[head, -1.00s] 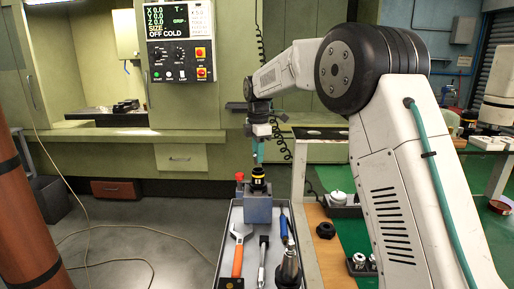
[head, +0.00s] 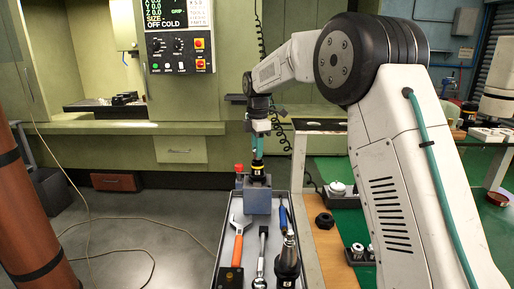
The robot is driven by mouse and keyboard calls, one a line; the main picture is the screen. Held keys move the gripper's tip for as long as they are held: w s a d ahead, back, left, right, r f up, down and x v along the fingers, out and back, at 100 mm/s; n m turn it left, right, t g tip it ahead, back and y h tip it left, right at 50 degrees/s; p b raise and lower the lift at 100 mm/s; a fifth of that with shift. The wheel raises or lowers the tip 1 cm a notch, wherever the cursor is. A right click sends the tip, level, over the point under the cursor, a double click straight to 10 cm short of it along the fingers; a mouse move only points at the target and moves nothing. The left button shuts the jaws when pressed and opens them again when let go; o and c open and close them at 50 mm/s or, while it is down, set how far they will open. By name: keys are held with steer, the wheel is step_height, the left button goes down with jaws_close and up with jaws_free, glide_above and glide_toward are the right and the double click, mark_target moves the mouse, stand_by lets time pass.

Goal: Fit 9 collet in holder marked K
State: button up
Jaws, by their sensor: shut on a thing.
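My gripper (head: 258,153), with teal fingers, points down at the middle of the picture, directly over a black holder (head: 257,170) with a yellow band. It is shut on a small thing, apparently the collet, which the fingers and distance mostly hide. The holder stands upright in a blue-grey block (head: 257,201) at the far end of the cart tray. The fingertips are at the holder's top; I cannot tell how deep the collet sits. A second black holder (head: 288,264) with a metal taper stands at the tray's near right. The holder marks are too small to read surely.
An orange-handled wrench (head: 238,245), a ratchet (head: 262,258) and a blue-handled tool (head: 283,216) lie in the cart tray (head: 218,255). A red-topped item (head: 239,170) stands beside the block.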

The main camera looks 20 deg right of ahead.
steer(key=shift+f, duration=1.1)
stand_by(0.6)
steer(key=o, duration=1.1)
